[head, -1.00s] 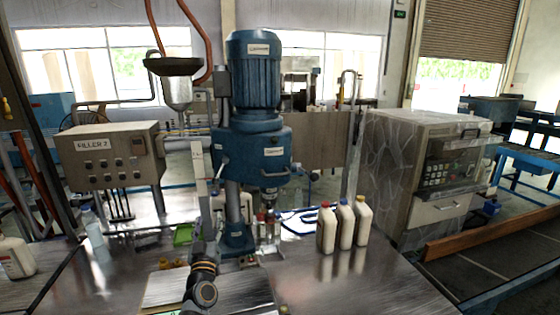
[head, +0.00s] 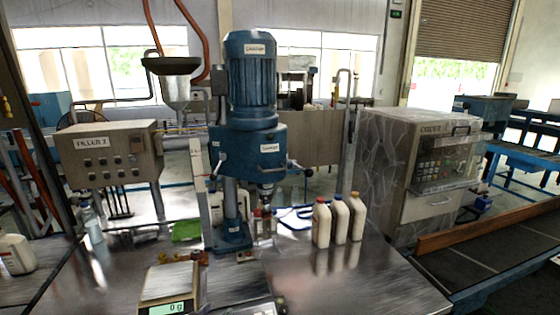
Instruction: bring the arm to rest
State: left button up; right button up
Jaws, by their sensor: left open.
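I make out no gripper or arm clearly in the head view now. The worktop where my arm showed earlier is uncovered. A weighing scale (head: 168,283) with a bare metal plate and a lit display stands at the front there. The blue filling machine (head: 247,150) stands upright behind it. Three cream bottles stand in a row to the machine's right: one with a red cap (head: 321,224), one with a blue cap (head: 339,220) and one with a yellow cap (head: 356,218).
A grey control box (head: 115,153) stands at the left, near a clear bottle (head: 92,224) and a white jug (head: 14,253). A grey cabinet machine (head: 390,165) stands at the right. A conveyor (head: 480,255) runs along the right. The front right worktop (head: 350,290) is clear.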

pick_arm(q)
jog(key=s+a+f+n+g+y, duration=0.1)
jog(key=s+a+f+g, duration=0.15)
jog(key=s, duration=0.55)
jog(key=s+a+f+g+y, duration=0.1)
jog(key=s+a+g+y, duration=0.15)
jog(key=s, duration=0.55)
jog(key=s+a+f+n+g+y, duration=0.15)
jog(key=s+g, duration=0.25)
jog(key=s, duration=0.4)
notch_tip(320, 180, down, 28)
jog(key=s+a+f+g+h, duration=0.1)
jog(key=s+a, duration=0.2)
jog(key=s+f+g+b, duration=0.1)
jog(key=s+f, duration=1.4)
jog(key=s, duration=0.2)
jog(key=shift+s+a, duration=0.3)
jog(key=shift+a, duration=0.1)
